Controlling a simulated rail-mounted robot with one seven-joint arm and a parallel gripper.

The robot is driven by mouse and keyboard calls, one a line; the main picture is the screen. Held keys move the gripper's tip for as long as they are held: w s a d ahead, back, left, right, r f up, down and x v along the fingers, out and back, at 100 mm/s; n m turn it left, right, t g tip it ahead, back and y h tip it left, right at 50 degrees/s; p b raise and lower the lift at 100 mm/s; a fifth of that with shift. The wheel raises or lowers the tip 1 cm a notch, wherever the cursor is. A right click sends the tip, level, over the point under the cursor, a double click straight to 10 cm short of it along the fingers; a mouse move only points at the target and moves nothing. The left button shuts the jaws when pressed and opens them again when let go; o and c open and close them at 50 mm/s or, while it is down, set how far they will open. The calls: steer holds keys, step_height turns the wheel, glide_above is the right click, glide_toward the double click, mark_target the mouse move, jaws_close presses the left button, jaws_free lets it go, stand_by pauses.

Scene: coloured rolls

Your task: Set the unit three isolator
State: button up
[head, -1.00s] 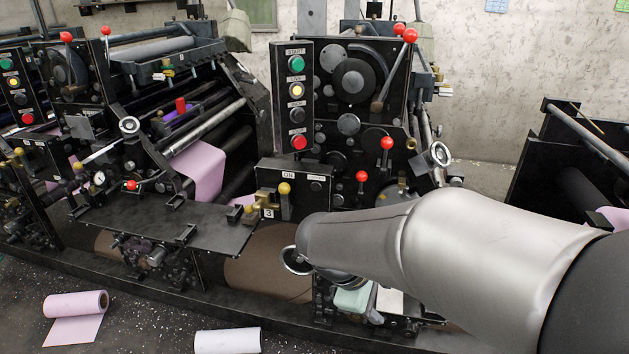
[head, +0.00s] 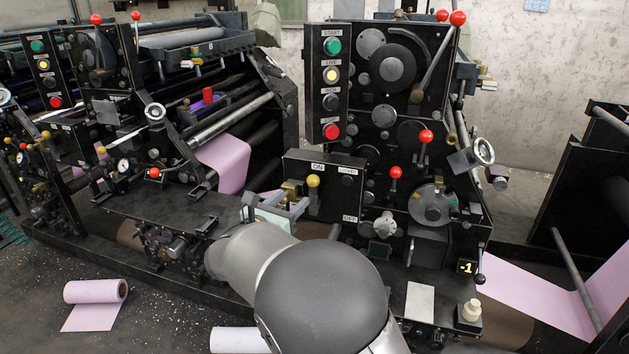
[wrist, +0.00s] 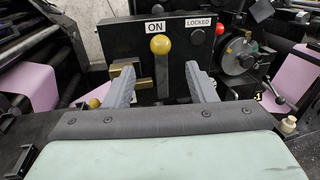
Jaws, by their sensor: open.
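The isolator is a dark box (head: 290,158) with a yellow-knobbed lever (head: 313,181). The lever also shows in the wrist view (wrist: 161,46), upright beside an ON label (wrist: 155,27); a LOCKED label (wrist: 198,21) is to its right. An OFF label (head: 349,218) sits lower on the front in the head view. My gripper (wrist: 160,70) is open, its grey fingers appearing either side of the lever's stem; contact cannot be told. In the head view my gripper (head: 283,207) is at the box's lower left, partly hidden by my arm. A brass block (wrist: 124,75) is left of the lever.
A column of START and other buttons (head: 331,85) rises above the box. Red-knobbed levers (head: 426,137) and a gauge wheel (head: 432,204) stand to the right. A dark shelf (head: 150,205) lies left.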

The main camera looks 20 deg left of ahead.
mark_target(310, 184)
steer(key=w, duration=0.3)
steer(key=w+d, duration=0.1)
steer(key=w, duration=0.3)
steer(key=w+d+p, duration=0.1)
steer(key=w, duration=0.2)
steer(key=shift+w, duration=0.4)
jaws_close()
